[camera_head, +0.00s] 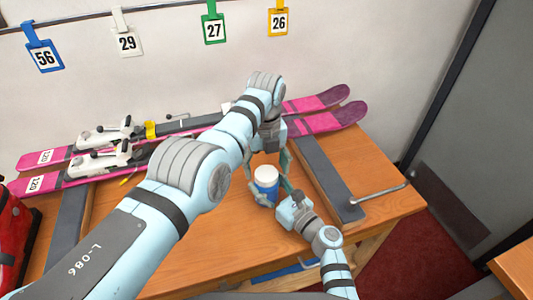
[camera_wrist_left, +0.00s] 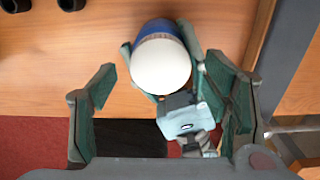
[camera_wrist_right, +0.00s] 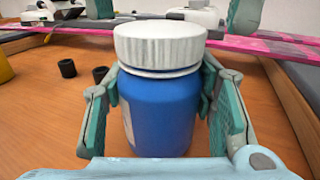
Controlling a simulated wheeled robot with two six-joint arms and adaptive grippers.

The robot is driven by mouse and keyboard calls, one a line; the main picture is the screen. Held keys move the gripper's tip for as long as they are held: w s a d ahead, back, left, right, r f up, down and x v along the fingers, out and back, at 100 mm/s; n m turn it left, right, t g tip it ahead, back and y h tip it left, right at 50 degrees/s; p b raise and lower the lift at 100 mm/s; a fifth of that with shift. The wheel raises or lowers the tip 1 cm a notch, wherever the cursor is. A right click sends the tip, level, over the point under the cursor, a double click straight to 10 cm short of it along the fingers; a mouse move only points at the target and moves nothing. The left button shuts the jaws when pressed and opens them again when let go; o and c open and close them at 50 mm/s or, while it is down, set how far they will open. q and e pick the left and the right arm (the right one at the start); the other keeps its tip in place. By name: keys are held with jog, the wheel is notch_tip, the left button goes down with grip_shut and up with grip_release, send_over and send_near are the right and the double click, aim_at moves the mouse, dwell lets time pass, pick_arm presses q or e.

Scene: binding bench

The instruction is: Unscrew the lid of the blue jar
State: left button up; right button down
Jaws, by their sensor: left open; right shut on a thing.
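The blue jar (camera_head: 266,188) stands upright on the wooden bench, with its white lid (camera_head: 266,173) on top. In the right wrist view the blue body (camera_wrist_right: 160,110) and ribbed white lid (camera_wrist_right: 160,46) fill the middle. My right gripper (camera_wrist_right: 160,100) is shut on the jar's body, a finger on each side below the lid. My left gripper (camera_wrist_left: 165,95) is open above the jar, pointing down. In the left wrist view the lid (camera_wrist_left: 160,64) lies nearer the far side, between and beyond the spread fingers. The left fingers do not appear to touch the lid.
Two pink skis (camera_head: 325,122) with bindings lie along the back of the bench (camera_head: 190,245). A grey bar (camera_head: 330,180) and a metal crank handle (camera_head: 385,192) are to the right. Numbered tags hang on the wall. A red bag (camera_head: 15,235) is at the left.

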pick_arm(q)
jog(key=shift+s+f, duration=0.1)
jog(key=shift+f, duration=0.65)
jog(key=c, duration=1.2)
jog(key=shift+c, duration=0.3)
